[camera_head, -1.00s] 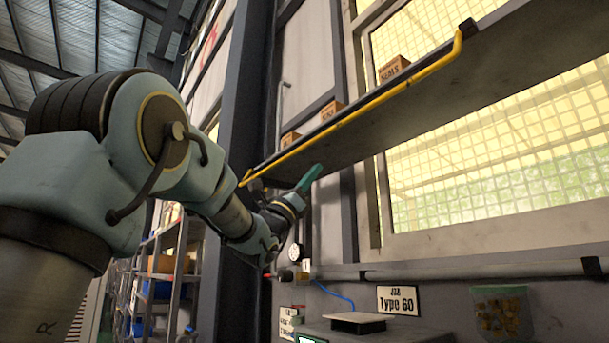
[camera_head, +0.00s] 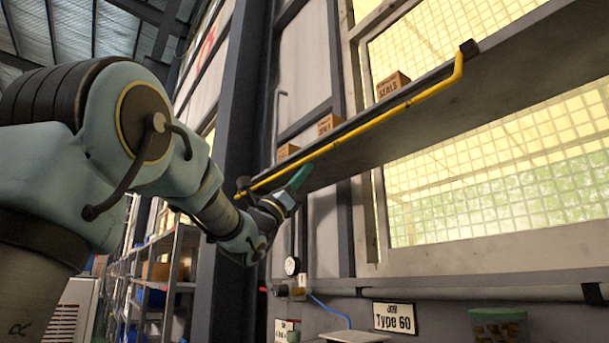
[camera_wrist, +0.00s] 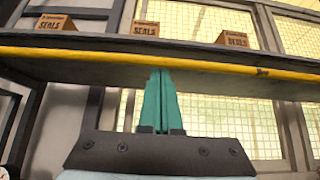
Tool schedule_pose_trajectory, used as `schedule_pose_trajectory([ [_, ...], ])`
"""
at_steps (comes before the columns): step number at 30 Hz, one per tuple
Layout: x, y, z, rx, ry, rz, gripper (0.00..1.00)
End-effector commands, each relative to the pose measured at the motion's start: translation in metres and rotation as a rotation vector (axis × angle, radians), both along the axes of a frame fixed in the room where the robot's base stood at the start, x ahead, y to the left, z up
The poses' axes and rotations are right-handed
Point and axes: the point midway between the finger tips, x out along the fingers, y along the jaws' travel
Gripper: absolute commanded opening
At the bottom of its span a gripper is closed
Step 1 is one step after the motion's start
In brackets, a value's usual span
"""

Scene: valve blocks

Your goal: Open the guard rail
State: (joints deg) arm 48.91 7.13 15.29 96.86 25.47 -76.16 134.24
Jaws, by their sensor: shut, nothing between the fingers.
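The guard rail is a yellow bar (camera_head: 375,110) along the front edge of a high shelf (camera_head: 400,136), bent up at its right end to a dark bracket. In the wrist view the yellow bar (camera_wrist: 120,59) crosses the whole width near the top. My gripper (camera_head: 300,176) has green fingers and is at the shelf's left part, close to the rail. In the wrist view my gripper (camera_wrist: 160,76) has its fingers together and empty, pointing up with the tips just below the bar. I cannot tell whether the tips touch it.
Boxes marked SEALS (camera_head: 393,85) stand on the shelf behind the rail. A dark steel post (camera_head: 240,90) rises near my arm. Below are a pressure gauge (camera_head: 292,265), a pipe (camera_head: 470,291), a Type 60 sign (camera_head: 394,318) and a jar (camera_head: 497,328).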

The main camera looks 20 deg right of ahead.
Motion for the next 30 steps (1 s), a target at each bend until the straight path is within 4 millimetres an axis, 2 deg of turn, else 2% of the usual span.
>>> schedule_pose_trajectory([
  [30, -0.004, 0.019, 0.008, 0.17, 0.029, 0.003, 0.0],
])
